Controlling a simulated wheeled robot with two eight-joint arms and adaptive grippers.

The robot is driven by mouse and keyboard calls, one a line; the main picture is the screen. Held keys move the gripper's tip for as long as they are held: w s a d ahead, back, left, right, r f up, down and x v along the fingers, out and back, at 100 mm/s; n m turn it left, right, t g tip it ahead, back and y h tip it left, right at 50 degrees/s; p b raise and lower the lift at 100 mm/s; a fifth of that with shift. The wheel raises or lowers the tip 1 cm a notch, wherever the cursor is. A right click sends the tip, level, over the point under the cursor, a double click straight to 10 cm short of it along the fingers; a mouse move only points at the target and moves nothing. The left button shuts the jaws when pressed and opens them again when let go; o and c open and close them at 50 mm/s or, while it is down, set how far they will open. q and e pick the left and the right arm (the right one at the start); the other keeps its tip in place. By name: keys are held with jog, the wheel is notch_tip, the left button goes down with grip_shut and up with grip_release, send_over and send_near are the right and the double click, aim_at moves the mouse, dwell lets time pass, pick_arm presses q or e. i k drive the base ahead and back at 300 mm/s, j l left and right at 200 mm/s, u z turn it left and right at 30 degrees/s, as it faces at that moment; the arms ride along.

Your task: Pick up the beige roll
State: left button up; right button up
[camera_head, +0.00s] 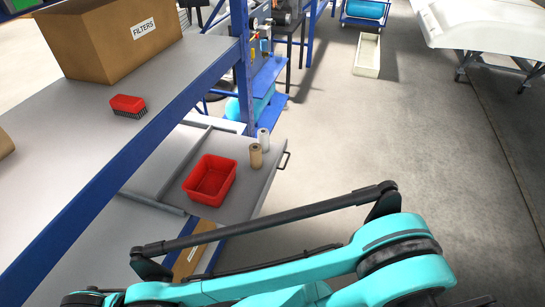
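The beige roll (256,158) stands upright on a grey pulled-out shelf (235,202), near its right edge. A white roll (263,140) stands just behind it. A red bin (210,180) sits on the same shelf, to the left and front of the beige roll. A teal arm of mine crosses the bottom of the view, in front of the shelf. Neither of my grippers shows, so their distance from the roll cannot be told.
A blue-framed upper shelf on the left holds a cardboard box marked FILTERS (115,38) and a red brush (128,106). Open concrete floor (400,140) lies to the right.

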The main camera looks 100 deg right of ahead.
aim_at(254, 148)
jog(key=z, duration=3.15)
jog(key=i+j+z, duration=0.2)
jog(key=i, duration=0.2)
jog(key=i+j+z, duration=0.2)
jog(key=i, duration=0.2)
jog(key=i+j+z, duration=0.2)
jog(key=i, duration=0.2)
jog(key=l, duration=0.1)
